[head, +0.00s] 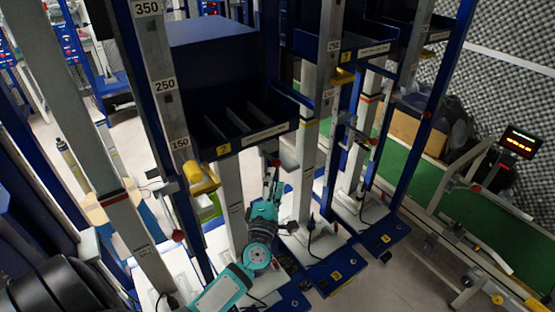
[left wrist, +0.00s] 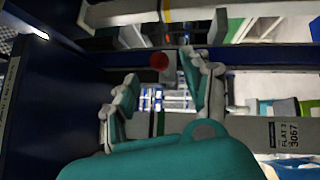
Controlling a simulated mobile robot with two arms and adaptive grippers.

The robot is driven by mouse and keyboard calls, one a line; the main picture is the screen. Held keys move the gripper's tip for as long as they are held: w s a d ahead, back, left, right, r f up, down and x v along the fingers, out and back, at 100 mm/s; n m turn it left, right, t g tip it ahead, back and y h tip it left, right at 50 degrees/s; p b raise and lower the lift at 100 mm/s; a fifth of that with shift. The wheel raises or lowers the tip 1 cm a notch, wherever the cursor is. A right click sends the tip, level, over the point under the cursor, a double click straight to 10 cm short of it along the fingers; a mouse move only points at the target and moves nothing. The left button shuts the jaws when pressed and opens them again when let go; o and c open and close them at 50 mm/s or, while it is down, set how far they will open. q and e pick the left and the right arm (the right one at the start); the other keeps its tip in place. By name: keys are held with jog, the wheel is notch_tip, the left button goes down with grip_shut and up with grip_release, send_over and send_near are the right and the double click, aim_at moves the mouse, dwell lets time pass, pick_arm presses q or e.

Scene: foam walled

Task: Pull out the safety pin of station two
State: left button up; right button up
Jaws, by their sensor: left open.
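My left gripper (head: 272,177) is open, its arm reaching up from the bottom of the head view. A small red ball knob (head: 276,162), likely the head of a safety pin, is at its fingertips beside a grey post. In the left wrist view the red knob (left wrist: 159,61) lies just ahead of the open fingers (left wrist: 160,88), near the gap between them. I cannot tell whether a finger touches it. The pin's shaft is hidden. My right gripper is not in view.
Grey posts with height numbers (head: 165,85) and blue uprights stand close around the arm. A yellow part (head: 200,178) juts out left of it. Another red knob (head: 178,236) is lower left. A green conveyor (head: 450,205) runs along the right, with open floor before it.

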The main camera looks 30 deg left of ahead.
aim_at(276, 167)
pick_arm(q)
jog(key=x, duration=0.6)
jog(key=shift+w+a+r+p, duration=0.1)
jog(key=shift+w+a+p, duration=0.1)
jog(key=shift+w+p, duration=0.15)
grip_shut()
jog(key=shift+s+d, duration=0.1)
